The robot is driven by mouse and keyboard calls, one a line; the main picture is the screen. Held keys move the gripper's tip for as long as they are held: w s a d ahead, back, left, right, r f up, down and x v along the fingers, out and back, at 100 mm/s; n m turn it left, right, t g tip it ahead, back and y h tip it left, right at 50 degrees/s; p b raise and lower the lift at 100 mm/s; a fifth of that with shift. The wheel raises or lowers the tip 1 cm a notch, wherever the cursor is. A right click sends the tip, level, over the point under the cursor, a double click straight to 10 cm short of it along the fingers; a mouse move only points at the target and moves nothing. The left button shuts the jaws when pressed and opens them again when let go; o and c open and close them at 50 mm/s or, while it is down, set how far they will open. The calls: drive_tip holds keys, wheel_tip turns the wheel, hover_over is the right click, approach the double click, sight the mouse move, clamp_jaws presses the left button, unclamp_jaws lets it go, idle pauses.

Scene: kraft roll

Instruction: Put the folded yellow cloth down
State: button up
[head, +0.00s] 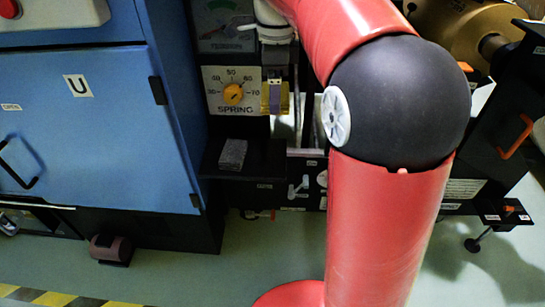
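The folded yellow cloth (265,98) is a small, dark yellow patch in the head view, hanging just right of the SPRING dial panel. My gripper (275,97) points down and is shut on it, with a grey finger in front of the cloth. The other finger is hidden. The cloth is above and to the right of a black shelf (262,160), and I see no surface touching it from below.
A grey block (232,154) lies on the black shelf. The SPRING panel (232,91) with an orange knob is close left of my gripper. A blue cabinet (90,130) stands left. A brass-coloured roll (465,30) is at the upper right. My red arm hides the middle right.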

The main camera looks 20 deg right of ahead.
sight(275, 163)
wheel_tip(275, 163, down, 20)
drive_tip(key=shift+r+b, duration=0.25)
drive_tip(key=shift+b, duration=0.9)
drive_tip(key=shift+f, duration=0.1)
drive_tip(key=o, duration=0.6)
